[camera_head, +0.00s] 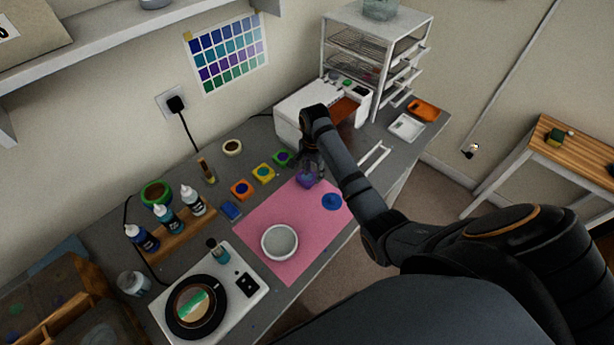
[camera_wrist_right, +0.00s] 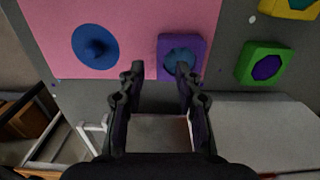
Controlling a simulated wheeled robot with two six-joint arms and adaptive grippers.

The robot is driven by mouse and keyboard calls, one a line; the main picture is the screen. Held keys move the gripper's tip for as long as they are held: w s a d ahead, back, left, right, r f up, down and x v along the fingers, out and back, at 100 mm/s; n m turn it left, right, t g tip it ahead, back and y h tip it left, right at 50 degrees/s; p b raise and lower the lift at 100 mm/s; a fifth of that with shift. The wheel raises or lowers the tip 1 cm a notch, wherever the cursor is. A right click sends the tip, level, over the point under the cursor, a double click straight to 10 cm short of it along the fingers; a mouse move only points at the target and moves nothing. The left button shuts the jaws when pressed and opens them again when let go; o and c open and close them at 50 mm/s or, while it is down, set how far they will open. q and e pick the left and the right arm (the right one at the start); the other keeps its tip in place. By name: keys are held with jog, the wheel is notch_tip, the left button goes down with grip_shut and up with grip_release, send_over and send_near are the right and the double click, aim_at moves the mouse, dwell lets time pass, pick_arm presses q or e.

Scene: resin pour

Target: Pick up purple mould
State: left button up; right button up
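The purple mould (camera_head: 306,181) sits at the far right part of the pink mat (camera_head: 290,217). In the right wrist view, it is a purple square block (camera_wrist_right: 195,50) with a blue-grey cavity, close to the mat's edge. My right gripper (camera_wrist_right: 160,72) is open and empty, its two fingers apart. One fingertip overlaps the mould in that view and the other lies to the left of it. In the head view, the right gripper (camera_head: 312,164) is right over or beside the mould and partly hides it; its height cannot be told. My left gripper is not in view.
A blue round piece with a knob (camera_head: 332,201) lies on the mat near the mould. A green mould (camera_head: 282,158), yellow mould (camera_head: 263,173) and orange mould (camera_head: 241,189) stand behind the mat. A white bowl (camera_head: 280,242) is on the mat. A white machine (camera_head: 297,107) stands behind the gripper.

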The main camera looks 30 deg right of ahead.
aim_at(313, 180)
notch_tip(313, 180, down, 2)
jog(key=shift+s+f, duration=0.1)
jog(key=shift+f, duration=0.4)
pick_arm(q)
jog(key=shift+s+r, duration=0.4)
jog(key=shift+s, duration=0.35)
pick_arm(e)
grip_shut()
jog(key=shift+r, duration=0.1)
notch_tip(313, 180, up, 3)
jog(key=shift+f, duration=0.15)
pick_arm(q)
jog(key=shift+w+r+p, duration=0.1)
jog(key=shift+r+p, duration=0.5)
jog(key=shift+p, duration=0.05)
pick_arm(e)
jog(key=s+d+r, duration=0.3)
jog(key=s+r, duration=0.7)
jog(key=s, duration=0.3)
jog(key=shift+d, duration=0.35)
